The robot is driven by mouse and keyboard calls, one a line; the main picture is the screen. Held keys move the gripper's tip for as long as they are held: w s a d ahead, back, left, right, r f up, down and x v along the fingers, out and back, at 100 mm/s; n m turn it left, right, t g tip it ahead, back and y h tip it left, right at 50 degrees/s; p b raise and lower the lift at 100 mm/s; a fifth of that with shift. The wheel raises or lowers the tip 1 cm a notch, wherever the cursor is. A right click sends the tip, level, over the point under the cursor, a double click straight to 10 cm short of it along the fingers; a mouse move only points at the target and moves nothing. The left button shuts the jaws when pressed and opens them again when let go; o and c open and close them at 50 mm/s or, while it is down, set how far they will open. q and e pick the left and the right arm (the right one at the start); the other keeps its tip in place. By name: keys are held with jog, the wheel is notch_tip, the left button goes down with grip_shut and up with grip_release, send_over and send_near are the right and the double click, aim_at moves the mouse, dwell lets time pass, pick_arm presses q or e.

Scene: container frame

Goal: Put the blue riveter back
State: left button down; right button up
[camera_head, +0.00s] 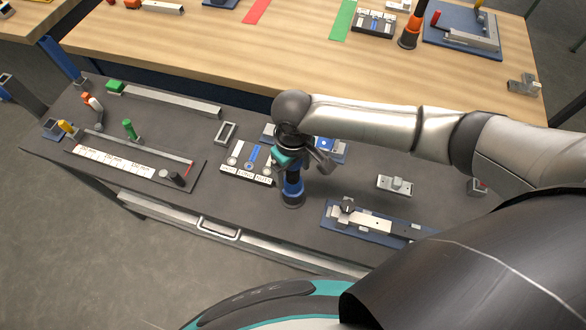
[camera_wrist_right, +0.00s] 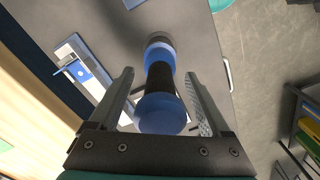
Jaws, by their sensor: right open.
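The blue riveter (camera_head: 292,190) is a blue and black cylinder standing upright on the dark workbench (camera_head: 170,215), near its middle front. In the right wrist view the riveter (camera_wrist_right: 160,88) lies between the two fingers of my right gripper (camera_wrist_right: 160,76), with visible gaps on both sides. My right gripper (camera_head: 303,163) is open at the riveter's upper part and hides its top in the head view. A small rack with white and blue marks (camera_head: 248,162) and printed labels lies just left of the riveter. My left gripper is not in view.
A measuring board (camera_head: 135,168) with a green-handled peg lies to the left. A blue plate with a metal fixture (camera_head: 375,222) lies to the right of the riveter. A small metal block (camera_head: 395,185) sits behind it. A wooden table (camera_head: 230,50) with an orange-black tool (camera_head: 410,32) stands beyond.

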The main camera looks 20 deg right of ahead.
notch_tip(320, 180, up, 13)
jog(key=shift+f+p, duration=0.1)
jog(key=shift+p, duration=0.5)
